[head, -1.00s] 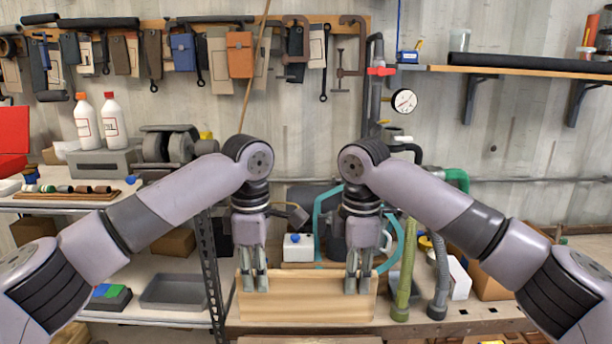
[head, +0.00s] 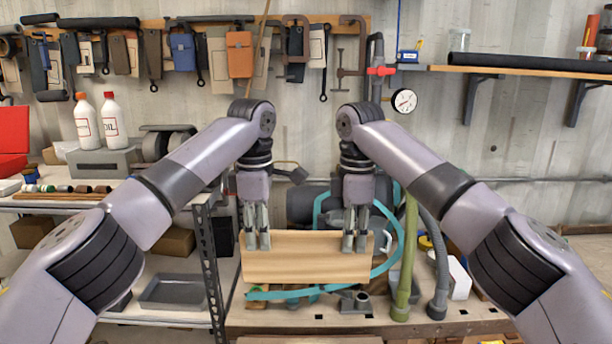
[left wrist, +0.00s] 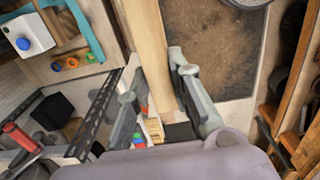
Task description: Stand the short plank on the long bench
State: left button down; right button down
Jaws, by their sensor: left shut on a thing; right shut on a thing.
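The short plank (head: 305,262) is pale wood and is held up on its long edge, level, in front of the clutter at the back of the long bench (head: 470,318). Bench top, hose and small parts show below its lower edge, so it looks clear of the bench. My left gripper (head: 258,242) is shut on the plank's top edge near its left end. My right gripper (head: 354,243) is shut on the same edge near the right end. In the left wrist view the plank (left wrist: 147,45) runs up between the fingers of my left gripper (left wrist: 155,85).
A teal hose (head: 268,295) and a dark metal fitting (head: 358,302) lie on the bench under the plank. Green hose (head: 405,265) and grey hose (head: 438,270) stand at the right. A shelf with a grey tray (head: 172,292) is at the left.

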pick_arm(q)
jog(key=shift+w+d+r, duration=0.15)
jog(key=shift+w+r, duration=0.35)
jog(key=shift+r, duration=0.05)
pick_arm(e)
jog(key=shift+w+a+r, duration=0.15)
jog(key=shift+w+r, duration=0.3)
